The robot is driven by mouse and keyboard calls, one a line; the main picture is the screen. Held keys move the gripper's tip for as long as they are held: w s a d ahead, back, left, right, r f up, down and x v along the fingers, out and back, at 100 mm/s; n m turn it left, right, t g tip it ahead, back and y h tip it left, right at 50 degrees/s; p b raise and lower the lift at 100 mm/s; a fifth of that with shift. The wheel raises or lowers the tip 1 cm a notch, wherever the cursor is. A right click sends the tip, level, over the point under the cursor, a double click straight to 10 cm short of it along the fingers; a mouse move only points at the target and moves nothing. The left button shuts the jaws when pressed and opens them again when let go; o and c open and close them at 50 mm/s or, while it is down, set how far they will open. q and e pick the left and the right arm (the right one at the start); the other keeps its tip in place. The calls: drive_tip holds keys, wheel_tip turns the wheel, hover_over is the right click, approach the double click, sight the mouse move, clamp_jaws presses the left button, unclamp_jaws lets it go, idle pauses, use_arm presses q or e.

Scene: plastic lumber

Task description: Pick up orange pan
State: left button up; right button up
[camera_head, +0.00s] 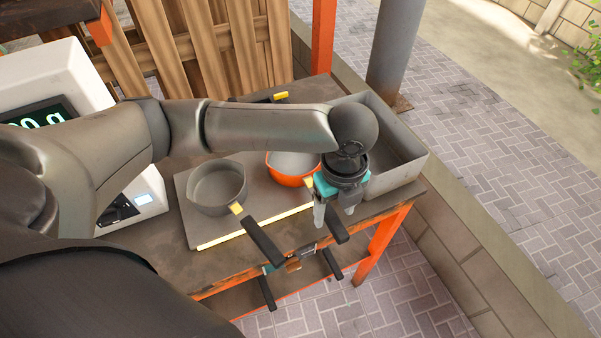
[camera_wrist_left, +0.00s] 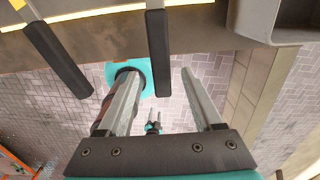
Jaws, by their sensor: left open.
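The orange pan (camera_head: 288,181) sits on a grey plate on the table, partly hidden behind my left gripper. Its black handle (camera_head: 335,224) points toward the table's front edge and reaches past it. My left gripper (camera_head: 333,222) is open, pointing down at the front edge by this handle. In the left wrist view, a black handle (camera_wrist_left: 158,50), which looks like the orange pan's, lies between the two open fingers (camera_wrist_left: 162,75). I cannot tell how far above it the fingertips are.
A grey pan (camera_head: 215,190) stands left of the orange one, its black handle (camera_head: 263,240) also overhanging the front. A grey metal tray (camera_head: 412,168) is close on the right. A white scale (camera_head: 60,75) stands left. Teal and brown items (camera_head: 290,265) show below the front edge.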

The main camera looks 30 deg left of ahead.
sight(334, 219)
use_arm(q)
wheel_tip(334, 219, down, 5)
drive_tip(key=shift+f+b, duration=0.1)
drive_tip(key=shift+b, duration=0.45)
drive_tip(key=shift+c, duration=0.2)
clamp_jaws()
drive_tip(key=shift+w, duration=0.1)
idle(0.8)
